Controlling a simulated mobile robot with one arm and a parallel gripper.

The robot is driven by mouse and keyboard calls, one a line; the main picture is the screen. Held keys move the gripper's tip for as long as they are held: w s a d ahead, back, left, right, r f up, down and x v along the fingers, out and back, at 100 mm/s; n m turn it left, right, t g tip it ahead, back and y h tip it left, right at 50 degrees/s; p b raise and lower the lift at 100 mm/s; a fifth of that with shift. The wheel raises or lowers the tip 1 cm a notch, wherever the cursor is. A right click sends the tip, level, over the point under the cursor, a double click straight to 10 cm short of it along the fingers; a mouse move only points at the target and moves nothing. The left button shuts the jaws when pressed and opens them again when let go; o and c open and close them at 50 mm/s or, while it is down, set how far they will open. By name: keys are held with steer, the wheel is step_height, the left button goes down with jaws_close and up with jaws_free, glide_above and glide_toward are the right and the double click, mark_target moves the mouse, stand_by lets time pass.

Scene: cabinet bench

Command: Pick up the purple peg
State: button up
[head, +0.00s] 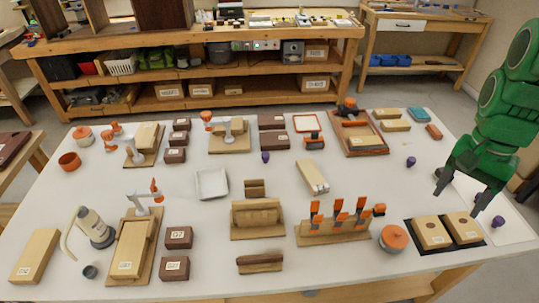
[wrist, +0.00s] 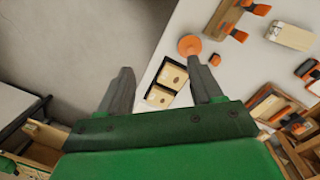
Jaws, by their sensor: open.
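Small purple pegs show in the head view: one (head: 498,221) on a white sheet at the right edge of the table, one (head: 411,161) farther back, and one (head: 265,156) near the table's middle. A further bit of purple shows beside my gripper's right finger; I cannot tell its full shape. My gripper (head: 458,199) is open and empty over the right side of the table, apart from the peg on the sheet and to its upper left. In the wrist view my gripper (wrist: 158,64) has its fingers spread, and I can make out no purple peg there.
Two wooden blocks on a black mat (head: 448,248) lie left of the peg on the sheet. An orange-lidded round container (head: 394,238) and a rack of orange-handled clamps (head: 334,231) stand farther left. Blocks and a wooden tray (head: 358,142) sit behind.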

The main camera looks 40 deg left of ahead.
steer(key=w+a+f+m, duration=0.1)
steer(key=w+a+f, duration=0.1)
steer(key=w+a, duration=0.55)
steer(key=w+a+f, duration=0.3)
steer(key=w+a, duration=0.1)
steer(key=a, duration=0.6)
steer(key=w+a+f+m, duration=0.1)
steer(key=w+a+f, duration=0.1)
steer(key=w+a, duration=0.5)
steer(key=m+t, duration=0.1)
glide_above(265, 155)
steer(key=f, duration=1.7)
steer(key=shift+w+f, duration=0.3)
steer(key=shift+f, duration=0.1)
steer(key=shift+s+a+f+m, duration=0.15)
steer(key=shift+a+f+m, duration=0.1)
steer(key=shift+f+m, duration=0.1)
steer(key=shift+s+d+f, duration=0.1)
steer(key=shift+d+f, duration=0.05)
steer(key=shift+f, duration=3.55)
steer(key=c, duration=1.1)
